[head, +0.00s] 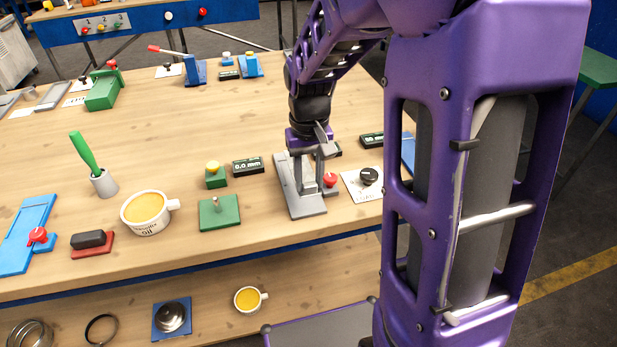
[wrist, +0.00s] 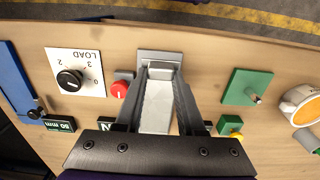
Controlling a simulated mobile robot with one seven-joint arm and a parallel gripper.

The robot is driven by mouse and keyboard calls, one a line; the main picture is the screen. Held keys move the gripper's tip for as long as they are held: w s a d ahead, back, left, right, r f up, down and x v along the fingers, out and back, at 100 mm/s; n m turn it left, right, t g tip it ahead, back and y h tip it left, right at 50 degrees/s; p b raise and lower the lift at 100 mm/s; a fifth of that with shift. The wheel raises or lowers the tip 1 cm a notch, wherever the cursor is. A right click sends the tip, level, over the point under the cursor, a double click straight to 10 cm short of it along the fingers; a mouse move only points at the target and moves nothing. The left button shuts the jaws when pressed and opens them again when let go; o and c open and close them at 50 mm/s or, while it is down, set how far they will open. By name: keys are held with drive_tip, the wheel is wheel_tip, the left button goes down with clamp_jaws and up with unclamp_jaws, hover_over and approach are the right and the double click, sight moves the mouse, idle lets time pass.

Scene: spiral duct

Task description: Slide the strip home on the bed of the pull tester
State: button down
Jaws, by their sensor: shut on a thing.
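The pull tester's grey bed (head: 311,211) lies on the wooden bench, below my gripper (head: 309,188). The bed's end also shows in the wrist view (wrist: 160,57), with a raised block across it near my fingertips. A pale grey strip (wrist: 157,108) lies lengthwise along the bed. My gripper (wrist: 160,80) is shut on the strip, with one finger along each side. The fingers hide the strip's edges, and the gripper body hides its near end. Whether the strip's far end touches the raised block I cannot tell.
A red knob (wrist: 119,89) sits close beside the bed, and a LOAD card with a black dial (head: 368,177) lies to its right in the head view. A green plate with a peg (head: 220,212), a small display (head: 248,166) and a mug (head: 147,212) stand left of it.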

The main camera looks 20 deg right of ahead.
sight(304, 177)
drive_tip(key=shift+f+b, duration=2.6)
drive_tip(key=shift+f, duration=0.6)
drive_tip(key=shift+w, duration=2.1)
drive_tip(key=shift+w+f+p, duration=0.1)
drive_tip(key=shift+w+p, duration=0.2)
drive_tip(key=shift+w, duration=0.15)
drive_tip(key=shift+w+f, duration=0.1)
drive_tip(key=shift+w, duration=0.25)
drive_tip(key=shift+c, duration=2.2)
unclamp_jaws()
drive_tip(key=shift+o, duration=0.2)
drive_tip(key=o, duration=0.4)
